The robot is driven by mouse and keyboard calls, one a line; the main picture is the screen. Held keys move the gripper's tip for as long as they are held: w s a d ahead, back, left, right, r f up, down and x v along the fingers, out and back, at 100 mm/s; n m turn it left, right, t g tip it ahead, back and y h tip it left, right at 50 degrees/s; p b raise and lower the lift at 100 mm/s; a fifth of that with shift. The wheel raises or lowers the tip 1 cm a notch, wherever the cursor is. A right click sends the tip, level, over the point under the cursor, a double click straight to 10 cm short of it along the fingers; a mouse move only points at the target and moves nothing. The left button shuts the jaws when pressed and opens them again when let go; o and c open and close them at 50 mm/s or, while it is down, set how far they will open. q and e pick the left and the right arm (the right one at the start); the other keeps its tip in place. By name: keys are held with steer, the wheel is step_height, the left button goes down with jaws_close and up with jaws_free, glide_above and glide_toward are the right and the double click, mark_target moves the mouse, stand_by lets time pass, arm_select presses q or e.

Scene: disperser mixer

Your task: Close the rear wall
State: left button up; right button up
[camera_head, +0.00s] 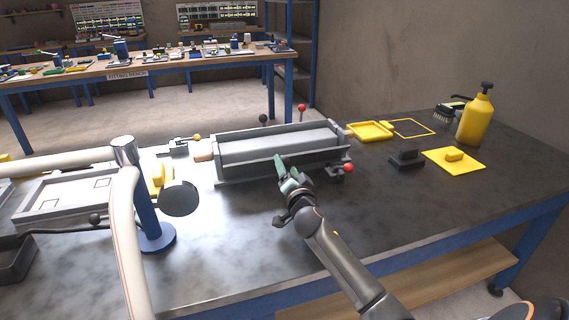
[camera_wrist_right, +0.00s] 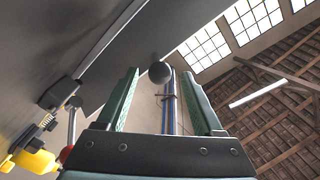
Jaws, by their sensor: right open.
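The grey metal mixer, a long trough, stands on the dark bench in the head view. Its rear wall (camera_head: 270,134) is the far long side; I cannot tell its exact angle. A black ball knob (camera_head: 262,118) and a red ball knob (camera_head: 302,107) rise behind it. My right gripper (camera_head: 284,169) is in front of the trough's near wall (camera_head: 245,171), fingers pointing up and overlapping it in the picture. In the right wrist view, its two green fingers (camera_wrist_right: 160,88) are apart, with a dark ball (camera_wrist_right: 159,72) showing beyond the gap. My left gripper is not in view.
A red knob (camera_head: 348,168) sits at the mixer's front right corner. To the right are a black block (camera_head: 407,159), a yellow pad (camera_head: 468,163), a yellow tray (camera_head: 369,131) and a yellow bottle (camera_head: 476,120). A blue post (camera_head: 151,214) stands left. The front right bench is clear.

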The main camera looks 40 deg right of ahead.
mark_target(286, 165)
steer(key=shift+x, duration=1.7)
jaws_close()
